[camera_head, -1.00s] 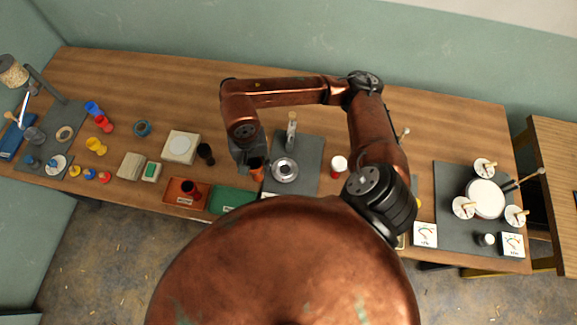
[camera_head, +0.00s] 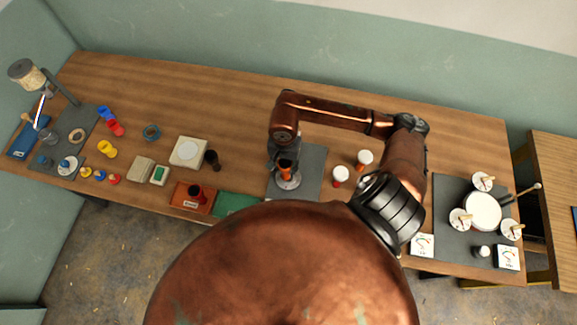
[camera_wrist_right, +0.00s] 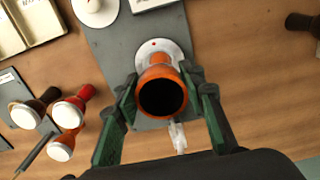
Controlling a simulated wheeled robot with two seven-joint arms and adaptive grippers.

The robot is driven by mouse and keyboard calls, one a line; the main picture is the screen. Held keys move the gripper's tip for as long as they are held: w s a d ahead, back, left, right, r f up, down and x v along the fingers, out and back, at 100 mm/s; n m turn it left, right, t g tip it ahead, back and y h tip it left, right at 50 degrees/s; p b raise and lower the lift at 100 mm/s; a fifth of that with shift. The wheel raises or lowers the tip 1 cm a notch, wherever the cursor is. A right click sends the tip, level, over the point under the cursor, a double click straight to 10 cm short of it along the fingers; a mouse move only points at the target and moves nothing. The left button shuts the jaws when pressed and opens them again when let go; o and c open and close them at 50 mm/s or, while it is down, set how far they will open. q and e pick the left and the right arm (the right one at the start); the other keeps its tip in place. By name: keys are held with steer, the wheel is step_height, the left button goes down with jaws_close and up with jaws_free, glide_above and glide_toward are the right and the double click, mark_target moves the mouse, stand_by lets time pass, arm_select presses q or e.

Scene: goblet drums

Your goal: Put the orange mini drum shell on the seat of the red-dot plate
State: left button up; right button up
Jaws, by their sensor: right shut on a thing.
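The orange mini drum shell (camera_wrist_right: 162,97) is between the two fingers of my right gripper (camera_wrist_right: 164,92) in the right wrist view. The gripper is shut on it, and its dark open mouth faces the camera. The round pale red-dot plate (camera_wrist_right: 151,47) lies behind the shell; its red dot shows near the far rim. The shell covers the plate's middle, so I cannot tell whether they touch. In the head view the shell (camera_head: 285,166) is over the plate (camera_head: 290,184), with my right gripper (camera_head: 284,156) around it. My left gripper is not in view.
The plate lies on a dark grey mat (camera_head: 313,162). Finished small drums with white heads, one red (camera_head: 340,175) and one orange (camera_head: 365,157), stand right of it. A green tray (camera_head: 236,203) and a red tray (camera_head: 180,197) lie to the left. The table behind is clear.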

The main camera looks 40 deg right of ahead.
steer(key=shift+w+d+f, duration=0.15)
steer(key=shift+d+f, duration=0.3)
steer(key=shift+f, duration=0.1)
steer(key=shift+w+d+f, duration=0.15)
steer(key=shift+d+f, duration=0.25)
steer(key=shift+f, duration=0.1)
steer(key=f, duration=0.1)
steer(key=f+p, duration=0.1)
steer(key=f, duration=0.1)
steer(key=shift+w+d, duration=0.1)
steer(key=shift+d, duration=0.1)
steer(key=shift+f+p, duration=0.3)
steer(key=shift+f, duration=0.05)
steer(key=shift+f, duration=0.15)
steer(key=o, duration=1.2)
steer(key=shift+c, duration=0.2)
